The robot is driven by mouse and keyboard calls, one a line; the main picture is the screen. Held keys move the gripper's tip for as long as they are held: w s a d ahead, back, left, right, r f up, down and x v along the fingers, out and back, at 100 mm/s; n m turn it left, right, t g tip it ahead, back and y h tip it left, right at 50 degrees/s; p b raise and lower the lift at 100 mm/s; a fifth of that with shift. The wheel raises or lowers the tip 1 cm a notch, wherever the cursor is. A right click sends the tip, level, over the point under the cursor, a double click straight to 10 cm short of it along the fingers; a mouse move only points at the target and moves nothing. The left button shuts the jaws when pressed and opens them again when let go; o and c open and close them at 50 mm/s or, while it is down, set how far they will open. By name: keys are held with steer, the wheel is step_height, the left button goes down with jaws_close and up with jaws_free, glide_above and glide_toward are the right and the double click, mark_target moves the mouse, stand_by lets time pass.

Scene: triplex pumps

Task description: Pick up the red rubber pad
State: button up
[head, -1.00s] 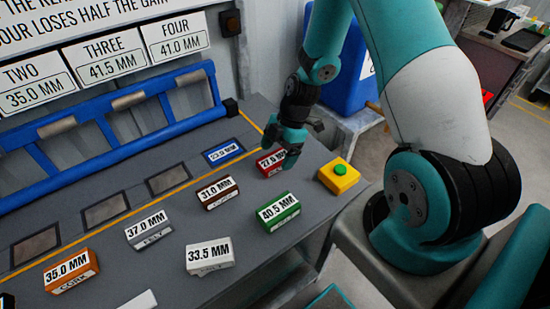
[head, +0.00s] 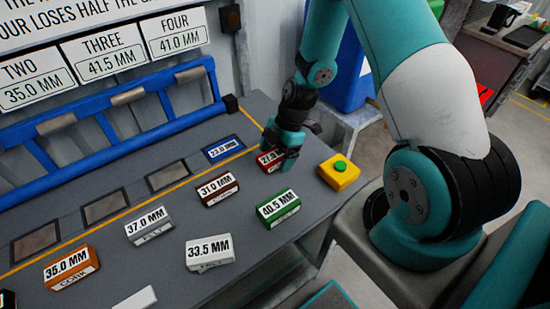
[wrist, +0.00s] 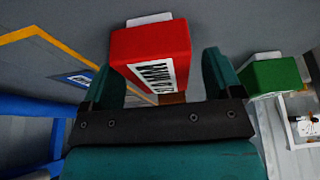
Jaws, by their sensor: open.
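The red rubber pad (head: 268,163) lies on the grey bench top near its right end, with a white label on top. In the head view my gripper (head: 281,155) is down over it and hides part of it. In the wrist view the red pad (wrist: 152,55) shows large, between the two teal fingers of my open gripper (wrist: 160,85). One finger is on each side of the pad; I cannot tell if either touches it.
A green pad (head: 278,209) lies in front of the red one, a brown pad (head: 217,190) to its left and a blue pad (head: 223,149) behind left. A yellow box with a green button (head: 339,173) stands to the right. A blue rack (head: 150,140) lines the back.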

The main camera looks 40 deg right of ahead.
steer(key=c, duration=1.1)
steer(key=shift+r, duration=0.1)
